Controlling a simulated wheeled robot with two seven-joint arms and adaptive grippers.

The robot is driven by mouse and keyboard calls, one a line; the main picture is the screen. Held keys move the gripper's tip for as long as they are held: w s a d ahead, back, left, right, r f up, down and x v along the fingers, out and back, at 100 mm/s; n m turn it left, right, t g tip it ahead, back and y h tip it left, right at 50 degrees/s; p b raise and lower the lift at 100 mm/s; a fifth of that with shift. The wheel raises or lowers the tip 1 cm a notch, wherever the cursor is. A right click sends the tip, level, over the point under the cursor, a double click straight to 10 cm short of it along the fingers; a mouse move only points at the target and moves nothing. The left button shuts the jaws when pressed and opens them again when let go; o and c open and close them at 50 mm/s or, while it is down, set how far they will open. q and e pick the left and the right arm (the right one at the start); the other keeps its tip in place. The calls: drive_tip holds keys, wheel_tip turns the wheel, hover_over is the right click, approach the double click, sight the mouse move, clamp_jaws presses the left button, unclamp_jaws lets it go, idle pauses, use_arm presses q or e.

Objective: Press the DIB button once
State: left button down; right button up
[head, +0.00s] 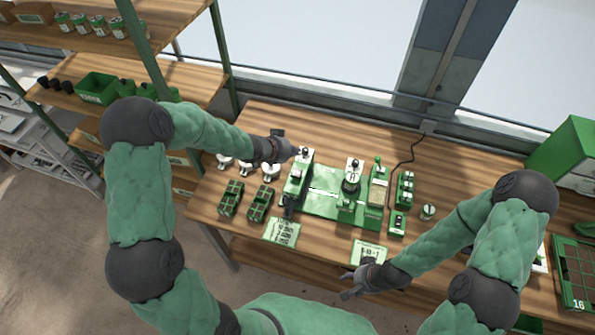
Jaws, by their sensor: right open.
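The green tray seeder (330,192) stands on the wooden bench. A green control box with small dark and light buttons (405,187) stands at its right, with a smaller box (398,222) in front. The labels are too small to read, so I cannot tell which button is DIB. My right gripper (350,284) is open and empty, low at the bench's front edge.
Two small green cell trays (231,198) and several white round items (245,167) lie left of the seeder. Paper cards (283,231) lie in front. A small round jar (428,212) stands right. A shelf rack (150,70) is at the left.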

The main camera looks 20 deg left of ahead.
use_arm(q)
drive_tip(key=shift+f, duration=0.15)
drive_tip(key=b, duration=0.8)
hover_over(297, 170)
drive_tip(key=s, duration=0.2)
drive_tip(key=f, duration=0.7)
drive_tip(key=shift+w+a+f, duration=0.2)
drive_tip(key=shift+w+a, duration=0.05)
drive_tip(key=shift+a, duration=0.1)
drive_tip(key=shift+f+b, duration=0.5)
drive_tip(key=shift+f, duration=0.05)
drive_tip(key=shift+f, duration=0.1)
drive_tip(key=shift+f, duration=0.3)
drive_tip(key=shift+f+b, duration=0.8)
idle(0.7)
drive_tip(key=shift+r, duration=0.1)
drive_tip(key=shift+r+p, duration=1.1)
drive_tip(key=shift+p, duration=0.2)
drive_tip(key=shift+r, duration=0.1)
